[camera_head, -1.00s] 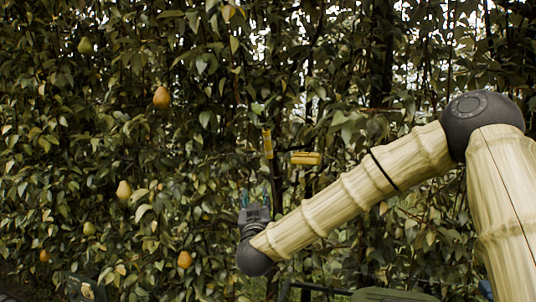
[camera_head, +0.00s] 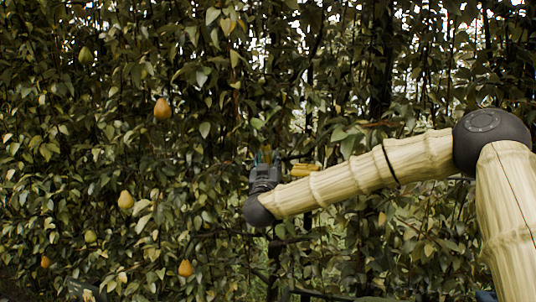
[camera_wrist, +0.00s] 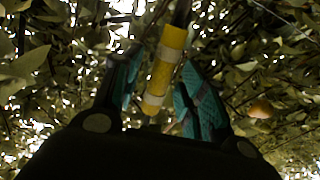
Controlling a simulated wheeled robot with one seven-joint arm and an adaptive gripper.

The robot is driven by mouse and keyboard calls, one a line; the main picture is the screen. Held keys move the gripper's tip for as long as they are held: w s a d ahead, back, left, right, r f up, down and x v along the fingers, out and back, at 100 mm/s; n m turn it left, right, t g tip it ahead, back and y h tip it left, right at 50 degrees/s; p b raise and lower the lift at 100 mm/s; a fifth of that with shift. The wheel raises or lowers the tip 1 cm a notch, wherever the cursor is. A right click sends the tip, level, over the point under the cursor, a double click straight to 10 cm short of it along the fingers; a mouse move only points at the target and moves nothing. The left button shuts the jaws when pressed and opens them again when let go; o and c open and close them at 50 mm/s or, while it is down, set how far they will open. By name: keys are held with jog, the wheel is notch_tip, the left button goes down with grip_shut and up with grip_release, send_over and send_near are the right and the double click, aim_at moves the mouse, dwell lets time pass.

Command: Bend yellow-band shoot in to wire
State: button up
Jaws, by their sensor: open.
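The yellow band (camera_wrist: 168,58), with pale stripes, wraps an upright, slightly tilted shoot. A dark length of the shoot (camera_wrist: 182,12) shows above it in the wrist view. My gripper (camera_wrist: 160,65) is open, with one teal-padded finger on each side of the band and gaps visible between. In the head view my gripper (camera_head: 264,158) points up into the foliage, and its fingers mostly hide the band. I cannot make out the wire clearly.
Dense leaves fill the hedge wall around the gripper. Yellow pears (camera_head: 162,108) (camera_head: 126,200) (camera_head: 186,268) hang to the left. An orange-brown fruit (camera_wrist: 261,109) shows at the right in the wrist view. A dark trunk (camera_head: 380,60) stands behind my arm.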

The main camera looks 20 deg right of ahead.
jog(key=shift+x, duration=0.8)
